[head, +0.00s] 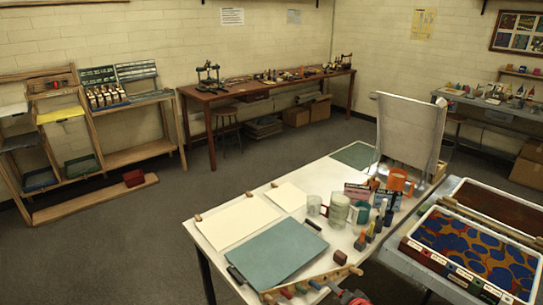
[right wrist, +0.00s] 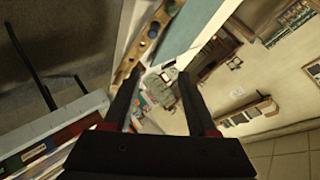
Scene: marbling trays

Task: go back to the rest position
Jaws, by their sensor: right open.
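My right gripper (right wrist: 159,77) shows in the right wrist view with its two dark fingers apart and nothing between them. In the head view, what looks like a small part of it (head: 352,297) shows at the bottom edge, by the near edge of the white table (head: 222,236). It appears apart from the things on the table. My left gripper is in neither view.
A marbling tray (head: 477,250) stands right.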

